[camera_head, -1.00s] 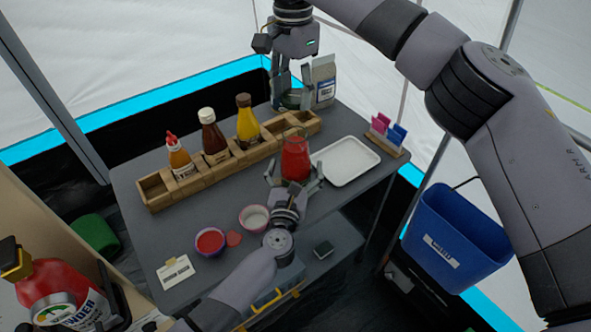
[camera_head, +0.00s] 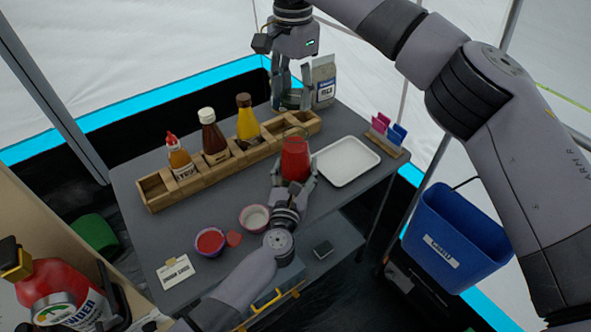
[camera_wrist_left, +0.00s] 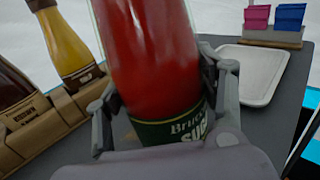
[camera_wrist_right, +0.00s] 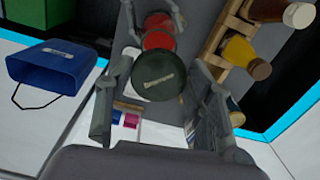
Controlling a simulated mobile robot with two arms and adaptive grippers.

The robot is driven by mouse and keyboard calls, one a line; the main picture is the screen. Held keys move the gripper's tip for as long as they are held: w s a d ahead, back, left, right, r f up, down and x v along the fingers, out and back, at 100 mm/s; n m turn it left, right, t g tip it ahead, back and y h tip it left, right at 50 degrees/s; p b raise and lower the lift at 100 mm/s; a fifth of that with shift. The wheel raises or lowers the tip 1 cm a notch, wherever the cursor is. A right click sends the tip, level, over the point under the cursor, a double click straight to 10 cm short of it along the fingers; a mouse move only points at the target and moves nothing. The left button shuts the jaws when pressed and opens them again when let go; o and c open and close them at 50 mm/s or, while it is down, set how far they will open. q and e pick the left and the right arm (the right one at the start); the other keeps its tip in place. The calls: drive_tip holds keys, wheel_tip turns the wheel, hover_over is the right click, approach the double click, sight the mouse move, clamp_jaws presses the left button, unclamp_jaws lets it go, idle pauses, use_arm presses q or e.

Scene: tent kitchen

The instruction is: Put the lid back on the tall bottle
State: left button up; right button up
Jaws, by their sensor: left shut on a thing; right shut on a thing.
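The tall bottle (camera_head: 295,160) is red with a dark green label and stands upright on the grey table. It fills the middle of the left wrist view (camera_wrist_left: 155,60), where its top is cut off. My left gripper (camera_head: 294,178) is shut around its lower part, one finger on each side. The round dark green lid (camera_wrist_right: 158,70) is between the fingers of my right gripper (camera_wrist_right: 155,50), which is shut on it. In the head view my right gripper (camera_head: 290,95) is at the table's back edge, behind the bottle and apart from it.
A wooden rack (camera_head: 158,190) with several sauce bottles runs left of the tall bottle. A white tray (camera_head: 346,162) and a clip holder (camera_head: 384,140) are on the right. A bag (camera_head: 323,82) stands behind. Two bowls, including a red one (camera_head: 210,241), are in front.

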use_arm(q)
drive_tip(key=c, duration=0.6)
use_arm(e)
drive_tip(key=shift+f, duration=2.45)
drive_tip(key=shift+f, duration=0.9)
drive_tip(key=shift+f, duration=0.55)
